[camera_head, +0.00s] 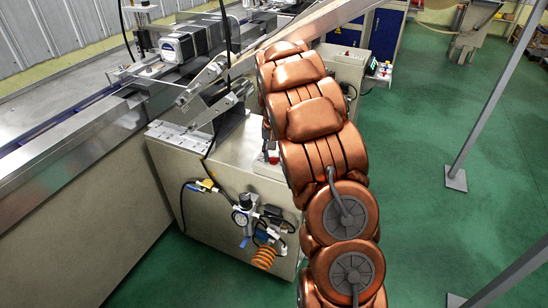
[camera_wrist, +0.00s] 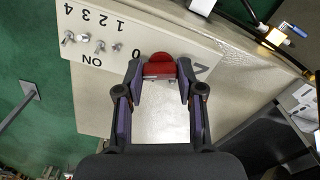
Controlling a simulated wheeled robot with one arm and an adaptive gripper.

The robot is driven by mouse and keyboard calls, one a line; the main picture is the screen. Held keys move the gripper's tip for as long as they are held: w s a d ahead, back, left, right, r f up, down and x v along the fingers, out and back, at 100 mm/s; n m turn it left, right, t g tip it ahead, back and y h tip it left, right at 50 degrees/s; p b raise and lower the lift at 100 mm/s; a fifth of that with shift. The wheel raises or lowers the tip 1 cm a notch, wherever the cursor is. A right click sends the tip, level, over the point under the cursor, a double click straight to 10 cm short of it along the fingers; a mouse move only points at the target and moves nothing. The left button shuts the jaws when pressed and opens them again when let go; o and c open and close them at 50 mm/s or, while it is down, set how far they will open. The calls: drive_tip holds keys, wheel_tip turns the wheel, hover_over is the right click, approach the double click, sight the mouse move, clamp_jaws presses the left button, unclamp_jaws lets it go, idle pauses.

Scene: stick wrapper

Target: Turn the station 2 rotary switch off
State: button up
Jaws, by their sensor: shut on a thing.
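The red rotary switch (camera_wrist: 160,66) sits on a pale panel (camera_wrist: 105,85), in the upper middle of the wrist view. My gripper (camera_wrist: 161,74) has one fingertip on each side of the red switch and is shut on it. A "0" is printed left of the switch, and a large mark, probably a "2" seen upside down, is printed to its right.
Several metal toggle switches (camera_wrist: 84,40) stand left of the red switch, beside "ON" and "1 2 3 4" labels. The pale machine cabinet (camera_head: 190,180) carries a gauge, cables and an orange coil (camera_head: 264,258). Green floor (camera_head: 440,160) is open to the right, with grey posts.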

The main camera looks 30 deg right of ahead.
sight(274, 157)
drive_tip(key=shift+m+b, duration=0.5)
drive_tip(key=shift+m, duration=1.7)
drive_tip(key=o, duration=1.1)
drive_tip(key=shift+o, duration=0.2)
drive_tip(key=shift+r, duration=0.15)
wheel_tip(274, 157, up, 6)
drive_tip(key=shift+r, duration=0.65)
